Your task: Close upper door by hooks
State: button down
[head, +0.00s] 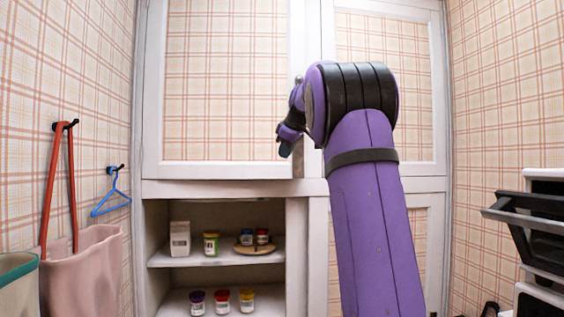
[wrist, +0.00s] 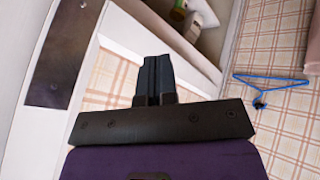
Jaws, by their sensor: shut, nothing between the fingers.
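The upper left door (head: 225,80) of the white cabinet has a plaid panel in a white frame. It looks shut or very nearly shut; I cannot tell if a small gap is left. The upper right door (head: 412,100) looks shut. My gripper (head: 285,149) is in front of the lower right part of the left door, its fingers together and empty. In the wrist view my gripper (wrist: 157,75) points at white frame and plaid panel; contact cannot be told. Two dark wall hooks (head: 69,124) are on the left wall.
Below the doors is an open shelf (head: 215,258) with several jars and a white box (head: 180,238). A pink bag (head: 85,270) on a red strap and a blue hanger (head: 111,196) hang at left. My arm hides the middle.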

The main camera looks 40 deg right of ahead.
aim_at(282, 168)
notch_tip(282, 168, up, 3)
jog(key=s+a+m+h, duration=0.2)
jog(key=m+h, duration=0.2)
jog(key=m, duration=0.9)
jog(key=x, duration=0.4)
jog(key=r+x, duration=0.1)
jog(key=x, duration=0.3)
jog(key=w+d+x, duration=0.1)
jog(key=x, duration=0.2)
jog(key=shift+w+d, duration=0.7)
jog(key=shift+w, duration=0.1)
